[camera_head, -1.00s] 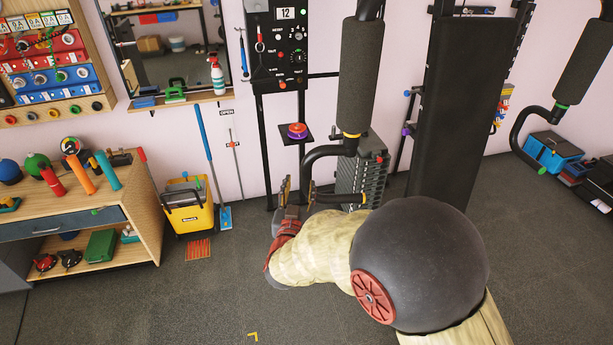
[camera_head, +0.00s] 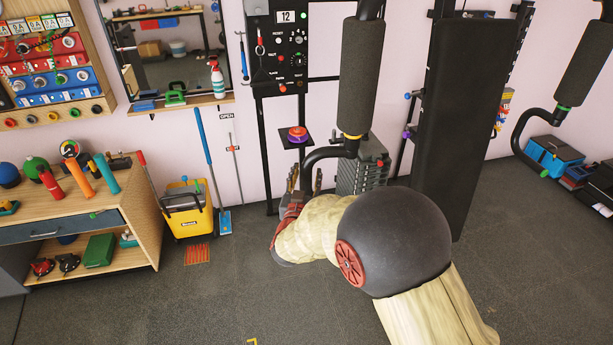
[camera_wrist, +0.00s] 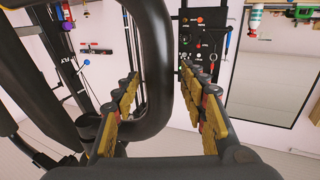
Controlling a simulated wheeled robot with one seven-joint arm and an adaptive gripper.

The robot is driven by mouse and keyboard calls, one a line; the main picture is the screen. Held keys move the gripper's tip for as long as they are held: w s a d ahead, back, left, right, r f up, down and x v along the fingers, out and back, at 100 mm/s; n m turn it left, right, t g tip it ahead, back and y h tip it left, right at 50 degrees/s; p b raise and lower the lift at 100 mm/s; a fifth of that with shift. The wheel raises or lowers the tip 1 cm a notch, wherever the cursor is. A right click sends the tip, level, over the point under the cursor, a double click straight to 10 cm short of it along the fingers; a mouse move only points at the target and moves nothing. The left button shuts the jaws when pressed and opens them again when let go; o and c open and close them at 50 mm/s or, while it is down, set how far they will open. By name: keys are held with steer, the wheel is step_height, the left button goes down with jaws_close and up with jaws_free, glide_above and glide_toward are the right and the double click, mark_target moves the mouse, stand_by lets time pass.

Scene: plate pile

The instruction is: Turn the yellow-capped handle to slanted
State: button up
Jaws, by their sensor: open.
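The yellow-capped handle (camera_head: 325,154) is a bent black tube below a thick dark foam grip (camera_head: 359,80), with a yellow ring (camera_head: 351,136) at the grip's lower end. Its lower part passes behind my gripper and arm, and its yellow end cap is hidden in the head view. My gripper (camera_head: 305,176) is open at the lower bend of the tube. In the wrist view the curved black tube (camera_wrist: 160,75) shows between the two yellow-padded fingers of my gripper (camera_wrist: 159,74), with no clear contact on either finger.
A weight stack (camera_head: 361,171) stands just behind the handle, and a tall black pad (camera_head: 460,110) is to its right. A control panel (camera_head: 277,45) is on the upper left. A yellow bucket (camera_head: 187,215) and a wooden cabinet (camera_head: 145,215) stand left. The floor in front is clear.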

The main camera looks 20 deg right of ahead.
steer(key=shift+c, duration=0.7)
jaws_close()
